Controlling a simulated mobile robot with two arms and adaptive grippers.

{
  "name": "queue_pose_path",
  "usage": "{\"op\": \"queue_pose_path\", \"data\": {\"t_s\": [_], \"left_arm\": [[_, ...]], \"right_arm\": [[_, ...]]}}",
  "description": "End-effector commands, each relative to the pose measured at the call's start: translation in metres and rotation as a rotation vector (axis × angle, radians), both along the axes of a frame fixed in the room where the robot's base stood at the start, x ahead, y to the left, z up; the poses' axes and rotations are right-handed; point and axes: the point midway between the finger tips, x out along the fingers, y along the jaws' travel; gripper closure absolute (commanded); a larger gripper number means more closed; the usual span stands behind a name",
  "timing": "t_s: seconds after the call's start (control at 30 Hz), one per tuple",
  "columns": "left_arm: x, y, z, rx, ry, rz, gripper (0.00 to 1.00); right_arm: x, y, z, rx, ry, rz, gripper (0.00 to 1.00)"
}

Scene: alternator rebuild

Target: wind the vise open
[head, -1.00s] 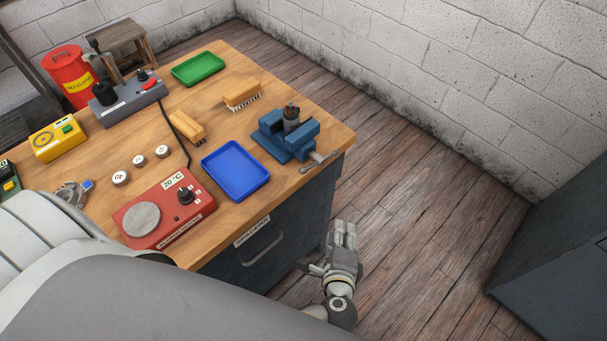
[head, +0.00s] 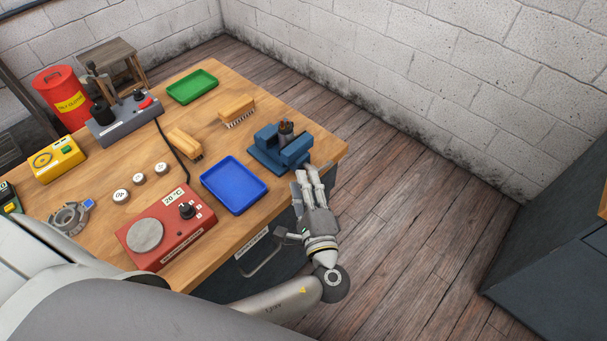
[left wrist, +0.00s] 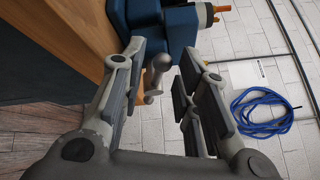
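In the head view the gripper hides the handle. My right gripper is in neither view.
A blue tray (head: 234,208), a brush (head: 236,106) and a red heating unit (head: 166,250) are on the bench. A drawer handle (head: 262,268) sticks out below its edge.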

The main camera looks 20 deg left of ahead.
Motion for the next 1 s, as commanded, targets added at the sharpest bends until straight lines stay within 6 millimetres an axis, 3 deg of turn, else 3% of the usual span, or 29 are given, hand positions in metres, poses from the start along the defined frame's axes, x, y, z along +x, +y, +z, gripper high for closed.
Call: {"op": "queue_pose_path", "data": {"t_s": [0.2, 0.5, 0.73, 1.0], "left_arm": [[0.015, 0.011, 0.000, 0.001, 0.002, 0.000, 0.71], [0.017, 0.012, -0.001, 0.000, 0.002, 0.000, 0.71], [0.017, 0.012, -0.001, -0.001, 0.002, -0.001, 1.00], [0.017, 0.011, -0.003, -0.005, -0.007, -0.002, 1.00]], "right_arm": [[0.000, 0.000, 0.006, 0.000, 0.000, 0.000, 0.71], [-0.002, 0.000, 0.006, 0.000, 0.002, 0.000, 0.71], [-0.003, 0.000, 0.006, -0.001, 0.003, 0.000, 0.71], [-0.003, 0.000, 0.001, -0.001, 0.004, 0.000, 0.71]]}}
